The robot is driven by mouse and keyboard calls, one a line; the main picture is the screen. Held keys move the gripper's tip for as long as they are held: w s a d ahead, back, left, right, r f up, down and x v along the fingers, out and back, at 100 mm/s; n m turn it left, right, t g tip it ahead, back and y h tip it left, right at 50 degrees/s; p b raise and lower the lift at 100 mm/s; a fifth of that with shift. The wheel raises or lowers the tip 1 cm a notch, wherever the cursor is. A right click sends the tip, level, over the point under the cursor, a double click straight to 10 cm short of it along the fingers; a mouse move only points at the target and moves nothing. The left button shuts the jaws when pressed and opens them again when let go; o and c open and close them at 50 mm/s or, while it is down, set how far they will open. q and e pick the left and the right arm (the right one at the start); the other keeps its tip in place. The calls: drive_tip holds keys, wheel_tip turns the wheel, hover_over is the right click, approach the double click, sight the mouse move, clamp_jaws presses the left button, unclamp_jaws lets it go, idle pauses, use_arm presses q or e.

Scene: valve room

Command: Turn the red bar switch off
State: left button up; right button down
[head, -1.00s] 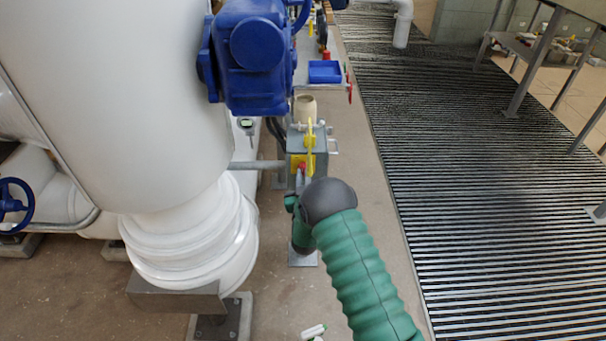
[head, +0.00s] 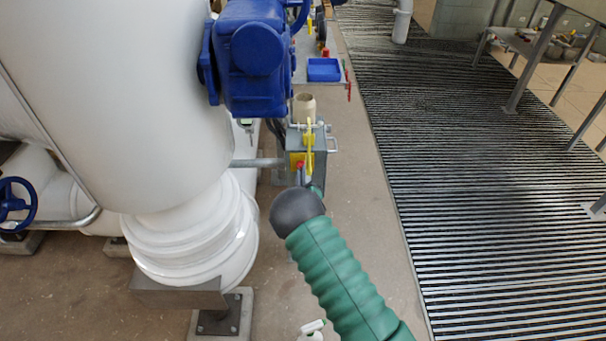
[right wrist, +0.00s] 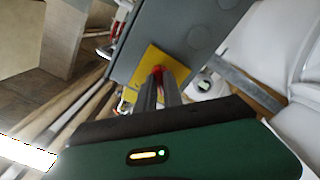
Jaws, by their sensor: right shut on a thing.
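The red bar switch (right wrist: 157,70) sits on a yellow plate (right wrist: 163,66) on the face of a grey box (right wrist: 185,32) in the right wrist view. My right gripper (right wrist: 158,84) has its two fingers closed on either side of the switch, near the plate. In the head view the red switch (head: 300,164) shows as a small spot low on the box, just above my right gripper (head: 300,178), which is largely hidden by my own wrist. The switch's exact angle is hard to tell. My left gripper is not in view.
A yellow lever (head: 309,145) stands at the box's front. A large white pipe (head: 190,240) and blue valve body (head: 250,55) are close at left. A blue tray (head: 324,69) lies behind. The grated floor (head: 480,200) at right is open.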

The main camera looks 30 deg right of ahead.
drive_tip(key=shift+a+f, duration=0.1)
drive_tip(key=shift+f, duration=0.1)
drive_tip(key=c, duration=1.5)
unclamp_jaws()
drive_tip(key=shift+r, duration=0.1)
drive_tip(key=p+v, duration=0.4)
drive_tip(key=v, duration=1.3)
